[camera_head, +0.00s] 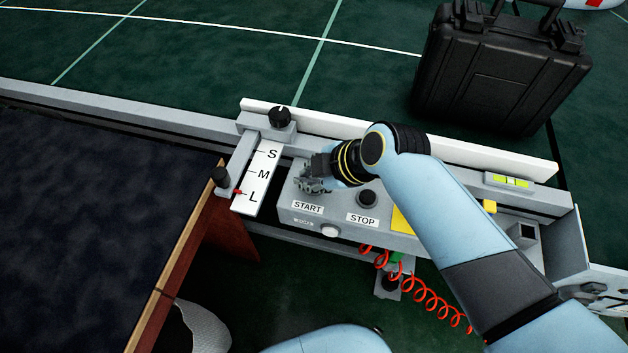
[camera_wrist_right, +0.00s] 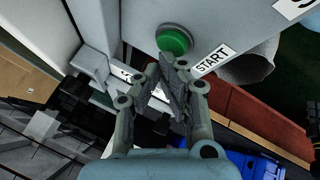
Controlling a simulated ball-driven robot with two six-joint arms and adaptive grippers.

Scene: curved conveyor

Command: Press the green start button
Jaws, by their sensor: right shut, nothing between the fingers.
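The green start button (camera_wrist_right: 173,40) shows in the right wrist view as a round dome in a dark ring on a grey box, beside the START label (camera_wrist_right: 212,58). In the head view the button is hidden behind my right gripper (camera_head: 313,180), which is over the control box (camera_head: 295,214) just above the START label (camera_head: 307,207). In the wrist view my right gripper (camera_wrist_right: 170,70) is shut and empty, its fingertips close to the button's lower edge. I cannot tell whether they touch it. My left gripper is not in view.
A dark stop button (camera_head: 367,198) sits right of the gripper above the STOP label (camera_head: 362,219). The S-M-L scale (camera_head: 258,180) with knobs stands left. A red coiled hose (camera_head: 420,293) hangs below. A black case (camera_head: 500,75) stands behind; a dark-topped table (camera_head: 85,215) is left.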

